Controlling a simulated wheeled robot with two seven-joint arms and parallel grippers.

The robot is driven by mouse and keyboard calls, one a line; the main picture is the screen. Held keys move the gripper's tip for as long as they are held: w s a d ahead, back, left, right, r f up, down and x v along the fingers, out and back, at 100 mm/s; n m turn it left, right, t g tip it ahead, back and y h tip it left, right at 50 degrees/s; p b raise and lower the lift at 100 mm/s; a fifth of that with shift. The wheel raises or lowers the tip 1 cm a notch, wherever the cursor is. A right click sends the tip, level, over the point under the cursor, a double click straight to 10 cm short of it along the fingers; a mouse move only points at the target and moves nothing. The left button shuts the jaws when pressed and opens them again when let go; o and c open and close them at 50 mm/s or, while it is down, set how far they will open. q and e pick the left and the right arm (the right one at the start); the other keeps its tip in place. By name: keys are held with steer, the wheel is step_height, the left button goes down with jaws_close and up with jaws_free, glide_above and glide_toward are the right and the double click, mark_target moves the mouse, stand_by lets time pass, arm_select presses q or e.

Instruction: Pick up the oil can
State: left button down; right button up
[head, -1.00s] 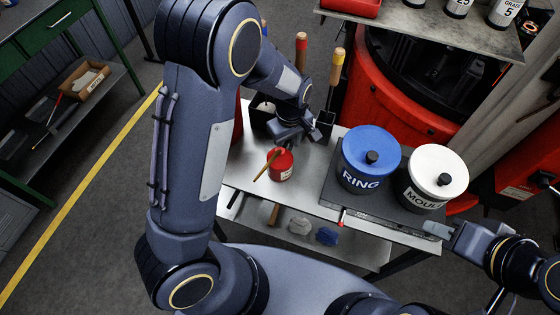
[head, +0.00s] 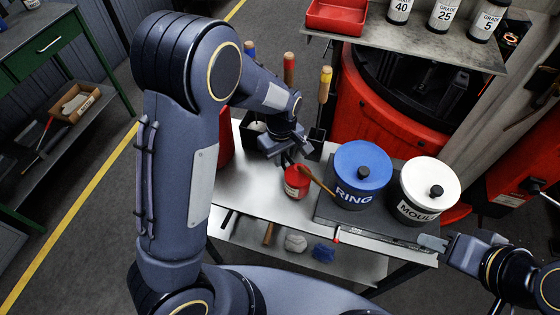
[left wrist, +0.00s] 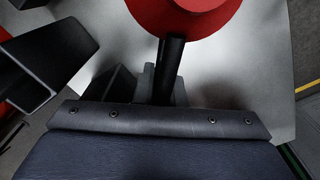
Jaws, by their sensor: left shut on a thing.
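The oil can (head: 296,183) is a small red can with a pale label and a thin brownish spout. In the head view it is at the middle of the grey bench, its spout pointing right toward the RING pot. My left gripper (head: 287,160) is just behind and above it, shut on its dark handle. In the left wrist view the red can body (left wrist: 190,14) is at the top, with the black handle (left wrist: 168,68) running down to the gripper. I cannot tell whether the can is clear of the bench. My right gripper (head: 432,243) is by the bench's right front edge; its jaw gap is unclear.
A blue-lidded RING pot (head: 361,174) and a white MOULD pot (head: 429,189) stand on a dark plate to the right. A dark holder with wooden-handled tools (head: 289,68) is behind the left gripper. Bare bench (head: 247,185) lies left of the can.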

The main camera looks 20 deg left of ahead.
arm_select(q)
step_height(320, 180, up, 26)
steer(key=shift+r+b, duration=0.25)
steer(key=shift+b, duration=0.2)
